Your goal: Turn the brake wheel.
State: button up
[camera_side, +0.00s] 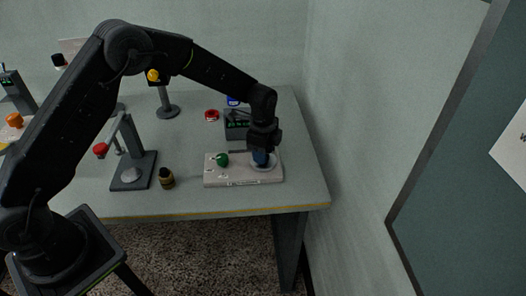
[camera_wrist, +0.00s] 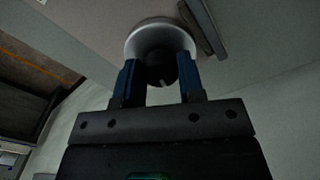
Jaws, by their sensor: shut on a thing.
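My gripper (camera_side: 262,157) points down at the right end of a pale board (camera_side: 218,180) in the side view. Its blue fingers (camera_wrist: 159,76) are shut on a dark round knob (camera_wrist: 159,62), which I take for the brake wheel, with one finger on each side. A pale round dish or disc (camera_wrist: 145,33) surrounds the knob; its rim also shows in the side view (camera_side: 263,168). The fingers hide most of the knob in the side view, and its turn angle cannot be told.
A green knob (camera_side: 222,159) stands on the same board, left of my gripper. A dark bar (camera_wrist: 203,28) lies close to the disc. A dark box with a green display (camera_side: 236,123) stands behind. A press-like stand (camera_side: 133,170) and a small brown-black pot (camera_side: 166,178) are to the left.

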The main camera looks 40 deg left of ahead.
jog(key=o, duration=0.9)
notch_tip(320, 180, up, 14)
jog(key=shift+f, duration=0.1)
